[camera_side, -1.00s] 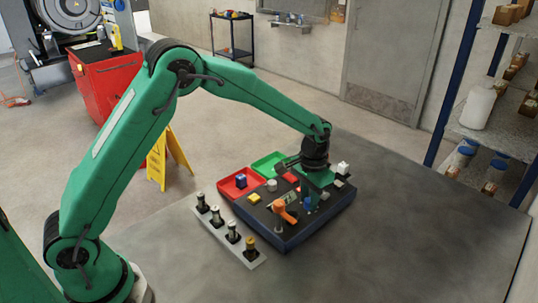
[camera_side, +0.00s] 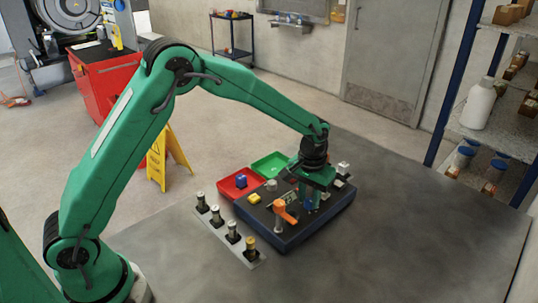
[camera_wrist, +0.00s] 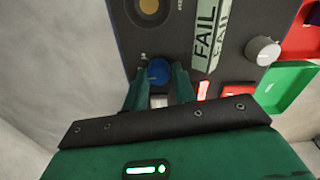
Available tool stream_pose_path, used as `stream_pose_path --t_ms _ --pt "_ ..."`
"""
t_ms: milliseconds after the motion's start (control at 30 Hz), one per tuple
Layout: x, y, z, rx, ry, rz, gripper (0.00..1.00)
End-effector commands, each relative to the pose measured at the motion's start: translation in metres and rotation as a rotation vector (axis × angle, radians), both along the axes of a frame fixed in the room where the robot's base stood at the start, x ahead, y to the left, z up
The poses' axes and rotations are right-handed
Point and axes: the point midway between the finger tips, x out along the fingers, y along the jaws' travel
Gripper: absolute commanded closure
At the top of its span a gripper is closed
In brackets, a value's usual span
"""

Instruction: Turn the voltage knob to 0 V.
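A round blue knob (camera_wrist: 158,72) sits on the dark panel, between the tips of my gripper's two green fingers (camera_wrist: 160,84). The fingers stand apart on either side of it, with little room; I see no clear contact. Its marking is too small to read. In the side view my gripper (camera_side: 310,200) points down over the panel box (camera_side: 290,238) and hides part of that area. A white round knob (camera_wrist: 263,51) lies to the right in the wrist view, beyond a display reading FAIL (camera_wrist: 208,38). I cannot tell which knob is labelled voltage.
An orange lever (camera_side: 284,212) stands close to my gripper's left. A red tray (camera_side: 225,183) and a green tray (camera_side: 268,163) adjoin the box. A strip with several plugs (camera_side: 225,232) lies at left. The table (camera_side: 420,230) is clear at right.

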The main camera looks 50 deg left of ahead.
Motion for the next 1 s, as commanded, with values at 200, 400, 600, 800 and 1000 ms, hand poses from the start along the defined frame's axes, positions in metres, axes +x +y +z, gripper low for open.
stream_pose_path --t_ms 200,400,600,800,1000 --pt "0.001 0.002 0.001 0.0 -0.001 0.003 0.54" --pt "0.0 0.001 0.001 0.0 0.001 0.001 0.54" --pt "0.0 0.001 0.01 0.0 0.001 0.0 0.54" --pt "0.0 0.001 0.033 -0.001 -0.002 0.001 0.54" --pt "-0.001 0.002 0.059 -0.001 -0.003 0.002 0.54"
